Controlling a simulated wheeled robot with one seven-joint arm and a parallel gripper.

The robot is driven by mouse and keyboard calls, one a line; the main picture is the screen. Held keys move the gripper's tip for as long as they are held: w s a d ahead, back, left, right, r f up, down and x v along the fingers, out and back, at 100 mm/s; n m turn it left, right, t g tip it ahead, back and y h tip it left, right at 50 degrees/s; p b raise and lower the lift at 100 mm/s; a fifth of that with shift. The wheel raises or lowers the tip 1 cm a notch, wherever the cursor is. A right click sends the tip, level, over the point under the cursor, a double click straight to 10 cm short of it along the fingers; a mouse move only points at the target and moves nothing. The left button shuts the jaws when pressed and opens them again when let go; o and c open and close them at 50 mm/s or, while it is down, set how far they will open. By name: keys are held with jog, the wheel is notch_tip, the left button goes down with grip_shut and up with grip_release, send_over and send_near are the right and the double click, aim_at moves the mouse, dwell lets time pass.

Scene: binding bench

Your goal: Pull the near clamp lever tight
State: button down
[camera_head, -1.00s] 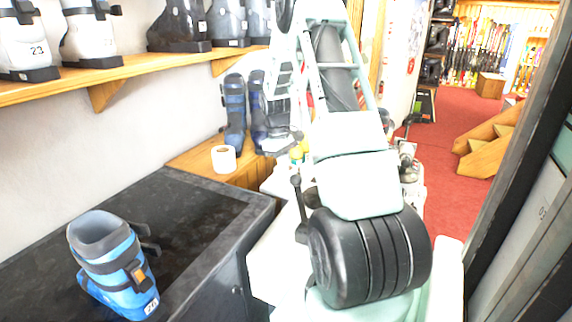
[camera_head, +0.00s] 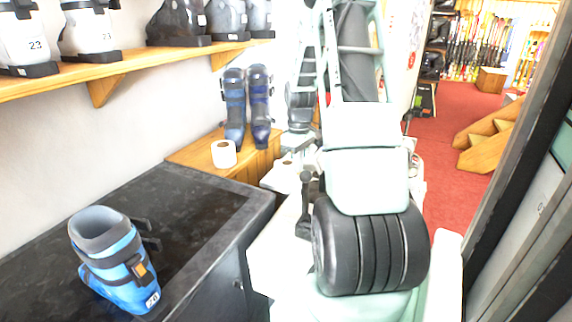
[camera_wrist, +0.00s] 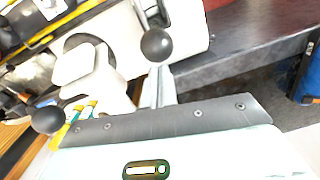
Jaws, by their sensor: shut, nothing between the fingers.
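In the wrist view a lever with a black ball knob (camera_wrist: 157,44) stands in the upper middle. A second black ball knob (camera_wrist: 47,120) shows at the lower left. I cannot tell for sure which of them is the near clamp lever. In the head view a black lever (camera_head: 305,205) stands upright just left of my arm. My gripper (camera_wrist: 160,82) shows in the wrist view as narrow shut fingers, empty, just below the upper knob. I cannot tell whether they touch it. In the head view my arm hides most of the clamp area.
A blue ski boot (camera_head: 110,260) stands on the dark bench (camera_head: 200,215) at left. A white roll (camera_head: 223,153) and blue boots (camera_head: 247,105) are on the wooden bench behind. A boot shelf (camera_head: 140,66) runs above. Red floor (camera_head: 445,160) is open at right.

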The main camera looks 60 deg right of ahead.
jog(key=s, duration=0.7)
jog(key=shift+d+f, duration=0.15)
jog(key=shift+d, duration=0.05)
notch_tip(320, 180, up, 12)
jog(key=w+d, duration=0.1)
jog(key=shift+d+b, duration=0.15)
jog(key=shift+b, duration=0.2)
dwell(0.5)
dwell(0.5)
